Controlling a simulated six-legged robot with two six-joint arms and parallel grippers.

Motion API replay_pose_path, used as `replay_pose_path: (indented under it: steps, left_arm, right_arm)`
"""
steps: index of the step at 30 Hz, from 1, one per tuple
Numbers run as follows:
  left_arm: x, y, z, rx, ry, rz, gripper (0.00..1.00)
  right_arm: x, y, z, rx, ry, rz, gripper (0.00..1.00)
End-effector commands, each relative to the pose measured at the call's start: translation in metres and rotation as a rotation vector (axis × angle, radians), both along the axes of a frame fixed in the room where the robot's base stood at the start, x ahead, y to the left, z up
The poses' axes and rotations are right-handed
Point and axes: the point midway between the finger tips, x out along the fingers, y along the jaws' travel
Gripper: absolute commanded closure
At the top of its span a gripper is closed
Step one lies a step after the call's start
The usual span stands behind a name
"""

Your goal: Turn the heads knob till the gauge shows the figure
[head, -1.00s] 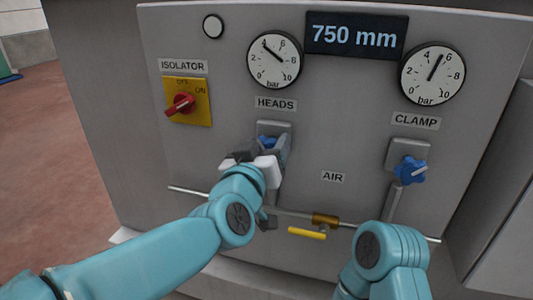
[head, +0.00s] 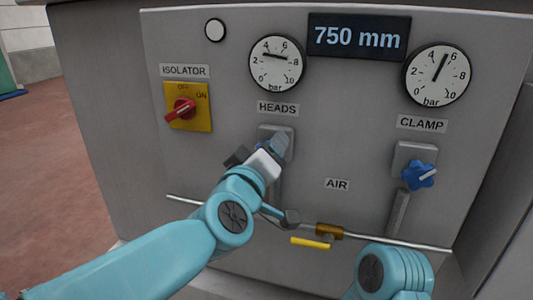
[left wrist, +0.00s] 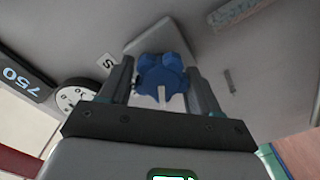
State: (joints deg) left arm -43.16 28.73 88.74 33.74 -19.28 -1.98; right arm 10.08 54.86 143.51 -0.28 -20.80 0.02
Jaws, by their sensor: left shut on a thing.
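The blue heads knob (left wrist: 162,75) sits between the two fingers of my left gripper (left wrist: 160,88) in the left wrist view, its white mark facing the gripper. In the head view my left gripper (head: 277,145) covers most of this knob under the HEADS label (head: 277,108). The gripper is shut on the knob and tilted. The heads gauge (head: 277,62), in bar, has its needle nearly level, pointing left between 2 and 4. My right arm shows at the lower right of the head view, but its gripper is out of frame.
The clamp gauge (head: 437,75) and blue clamp knob (head: 418,176) are on the right. A display (head: 357,37) reads 750 mm. The red isolator switch (head: 180,108) is at left. A pipe with a yellow-handled valve (head: 311,242) runs below my left gripper.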

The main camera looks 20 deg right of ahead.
Motion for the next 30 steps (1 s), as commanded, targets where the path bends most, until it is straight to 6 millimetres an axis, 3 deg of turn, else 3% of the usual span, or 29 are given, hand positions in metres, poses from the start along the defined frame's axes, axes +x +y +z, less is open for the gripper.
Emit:
replay_pose_path:
  steps: [9, 10, 12, 23, 30]
  left_arm:
    - [0.000, 0.000, 0.000, -0.001, 0.000, -0.001, 0.68]
    - [0.000, 0.000, 0.000, -0.001, 0.000, -0.001, 0.34]
    - [0.000, 0.000, 0.000, -0.001, 0.000, -0.001, 0.17]
    - [-0.005, 0.003, 0.000, 0.000, -0.001, -0.001, 0.17]
    - [-0.047, 0.032, -0.001, -0.002, -0.002, -0.001, 0.17]
  right_arm:
    - [0.000, 0.000, 0.000, 0.000, 0.000, 0.000, 0.57]
    - [0.000, 0.000, 0.000, 0.000, 0.000, 0.000, 0.57]
    - [0.000, 0.000, 0.000, 0.000, 0.000, 0.000, 0.57]
    - [0.000, 0.000, -0.002, 0.000, 0.000, 0.000, 0.57]
    - [0.000, 0.000, -0.014, 0.000, 0.000, 0.000, 0.57]
